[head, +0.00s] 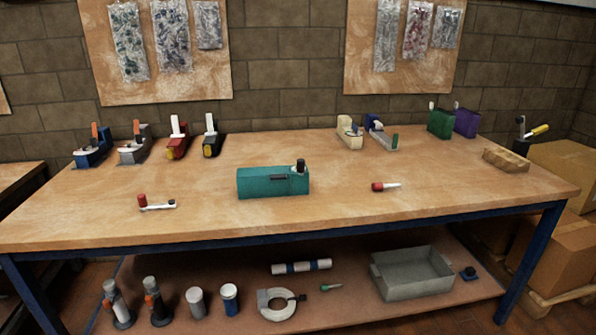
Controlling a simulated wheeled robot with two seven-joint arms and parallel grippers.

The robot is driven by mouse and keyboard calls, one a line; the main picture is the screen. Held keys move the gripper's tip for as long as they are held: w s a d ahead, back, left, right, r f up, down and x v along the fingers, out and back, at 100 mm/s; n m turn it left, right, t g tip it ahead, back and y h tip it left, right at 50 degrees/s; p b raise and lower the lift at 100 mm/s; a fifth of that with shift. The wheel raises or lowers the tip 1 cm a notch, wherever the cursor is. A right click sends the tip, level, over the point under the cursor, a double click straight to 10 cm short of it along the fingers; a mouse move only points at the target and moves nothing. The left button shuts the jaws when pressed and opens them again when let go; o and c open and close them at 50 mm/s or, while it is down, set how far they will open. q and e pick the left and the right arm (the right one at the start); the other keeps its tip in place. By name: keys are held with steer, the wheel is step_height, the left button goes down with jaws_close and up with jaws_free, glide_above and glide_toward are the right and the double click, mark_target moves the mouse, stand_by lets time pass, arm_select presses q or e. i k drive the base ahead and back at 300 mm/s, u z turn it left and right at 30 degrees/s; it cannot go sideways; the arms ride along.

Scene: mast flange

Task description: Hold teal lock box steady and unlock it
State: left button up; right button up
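The teal lock box (262,184) sits upright near the middle of the wooden workbench. A dark slot-like piece shows near the top of its front face. A dark cylindrical knob or key-like part (300,166) stands at its top right corner; I cannot tell exactly what it is. Nothing is touching the box. Neither of my grippers shows in the head view.
On the workbench (345,220), a red-handled crank piece (158,203) lies left of the box and a red-handled screwdriver (385,186) lies right. Several clamp-like tools (180,140) stand at the back left. Green (440,123) and purple (466,122) boxes stand back right. The front edge is clear.

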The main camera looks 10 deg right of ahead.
mark_target(300, 166)
steer(key=k, duration=0.6)
steer(key=u, duration=0.6)
steer(key=i, duration=1.65)
steer(key=z, duration=0.75)
